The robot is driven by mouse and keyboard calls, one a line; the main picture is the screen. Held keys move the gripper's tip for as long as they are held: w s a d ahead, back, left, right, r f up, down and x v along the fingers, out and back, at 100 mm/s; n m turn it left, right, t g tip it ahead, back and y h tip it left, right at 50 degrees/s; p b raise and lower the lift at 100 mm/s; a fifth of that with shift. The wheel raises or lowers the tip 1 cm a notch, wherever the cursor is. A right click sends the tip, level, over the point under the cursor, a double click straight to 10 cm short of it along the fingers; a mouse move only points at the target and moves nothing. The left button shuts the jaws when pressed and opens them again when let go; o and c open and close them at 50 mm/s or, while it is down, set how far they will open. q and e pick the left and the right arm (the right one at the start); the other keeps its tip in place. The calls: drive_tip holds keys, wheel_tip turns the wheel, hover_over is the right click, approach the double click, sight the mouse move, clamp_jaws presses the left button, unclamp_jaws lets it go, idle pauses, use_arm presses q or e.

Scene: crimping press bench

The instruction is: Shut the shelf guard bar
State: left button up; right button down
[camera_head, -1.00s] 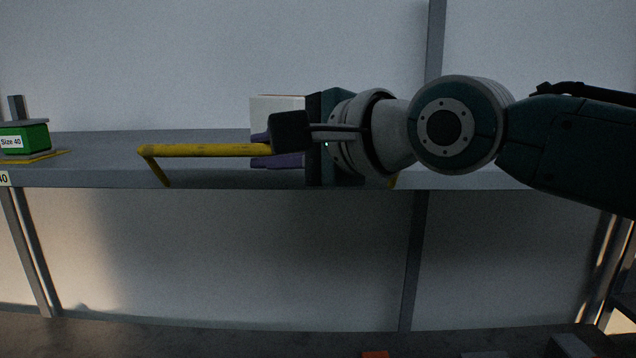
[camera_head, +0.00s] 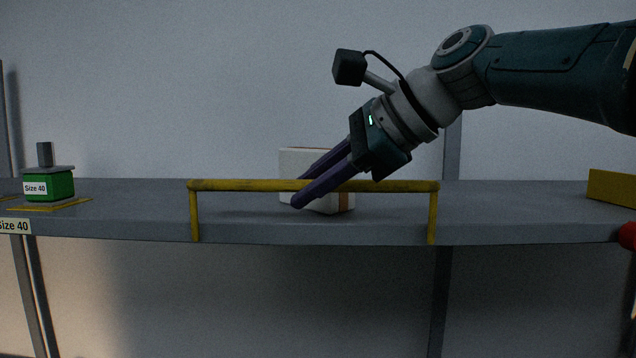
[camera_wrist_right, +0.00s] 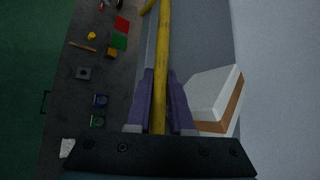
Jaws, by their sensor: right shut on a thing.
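The yellow guard bar (camera_head: 230,186) runs along the shelf's front edge, its two posts upright and its rail level above the shelf. My right gripper (camera_head: 300,192) reaches down from the right with its purple fingers on either side of the rail, near its middle. In the right wrist view the yellow rail (camera_wrist_right: 163,40) passes between the two fingers (camera_wrist_right: 160,76), and the gripper is shut on it. My left gripper is not in view.
A white box with a brown band (camera_head: 318,203) stands on the grey shelf (camera_head: 130,210) just behind the rail. A green "Size 40" block (camera_head: 50,187) stands at the left. A yellow block (camera_head: 612,188) is at the right. Several small parts lie on a dark surface below.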

drive_tip(key=shift+f, duration=0.2)
drive_tip(key=c, duration=0.8)
unclamp_jaws()
drive_tip(key=shift+d+r, duration=0.1)
drive_tip(key=shift+s+d+r+b, duration=0.2)
drive_tip(key=shift+d+b, duration=0.15)
drive_tip(key=shift+b, duration=0.15)
drive_tip(key=b+v, duration=0.5)
drive_tip(key=v, duration=0.4)
